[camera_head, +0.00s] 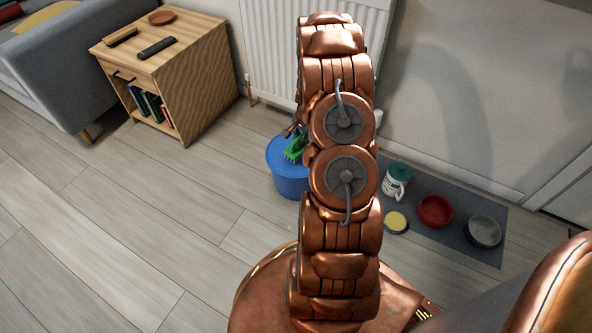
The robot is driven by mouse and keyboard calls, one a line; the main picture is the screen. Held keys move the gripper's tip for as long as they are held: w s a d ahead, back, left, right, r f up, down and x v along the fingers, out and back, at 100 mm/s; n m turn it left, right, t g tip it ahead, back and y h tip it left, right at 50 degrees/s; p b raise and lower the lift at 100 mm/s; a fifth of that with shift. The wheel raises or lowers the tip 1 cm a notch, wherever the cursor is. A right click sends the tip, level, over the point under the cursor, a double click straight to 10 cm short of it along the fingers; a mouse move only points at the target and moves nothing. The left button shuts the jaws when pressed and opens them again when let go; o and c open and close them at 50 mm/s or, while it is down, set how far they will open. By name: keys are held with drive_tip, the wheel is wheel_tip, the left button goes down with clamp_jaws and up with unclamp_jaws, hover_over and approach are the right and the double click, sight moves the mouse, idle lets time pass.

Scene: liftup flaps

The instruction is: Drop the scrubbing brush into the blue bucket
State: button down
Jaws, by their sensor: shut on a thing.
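The blue bucket (289,184) stands on the floor in front of the radiator, partly hidden behind my arm. A small green thing, which looks like the scrubbing brush (296,148), shows against the bucket's top. My gripper (294,132) shows only in part at the left edge of my arm. It is shut on the green brush, over the bucket as seen from here. I cannot tell how high the brush is above the bucket or whether it touches the rim.
A wooden cabinet (195,85) with books and a remote (156,48) stands at the left beside a grey sofa (70,80). Right of my arm, a grey mat (455,245) holds a red bowl (435,211), a grey bowl (484,231) and other items. The left floor is clear.

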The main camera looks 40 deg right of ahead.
drive_tip(key=shift+f+b, duration=0.85)
drive_tip(key=shift+f, duration=0.7)
drive_tip(key=c, duration=1)
unclamp_jaws()
drive_tip(key=shift+c, duration=0.2)
drive_tip(key=shift+r, duration=0.1)
wheel_tip(320, 180, up, 12)
drive_tip(key=s, duration=0.2)
drive_tip(key=shift+s, duration=0.15)
drive_tip(key=shift+d+f, duration=0.1)
drive_tip(key=shift+f, duration=0.1)
